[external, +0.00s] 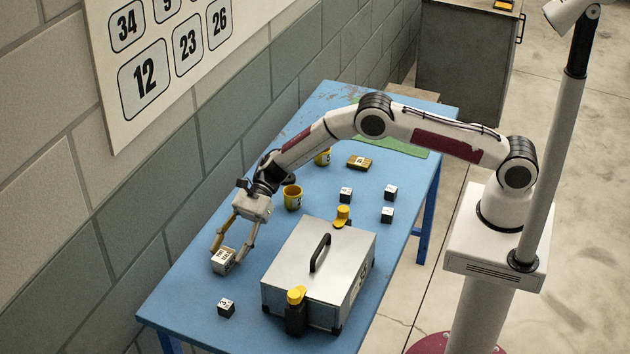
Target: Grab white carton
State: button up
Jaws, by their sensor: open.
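A small white carton (222,262) with dark markings stands on the blue table (188,291) near its left edge. My gripper (229,252) reaches down over the carton. Its two fingers are open, with one tip at each side of the carton's top. I cannot tell from this view whether either finger touches it.
A silver case (330,262) with a black handle stands close right of the gripper. A dark bottle with a yellow cap (295,312) stands before it. A small cube (226,308) lies nearer the front.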

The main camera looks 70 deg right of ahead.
aim_at(218, 270)
jog(key=shift+x, duration=1.7)
jog(key=c, duration=1.2)
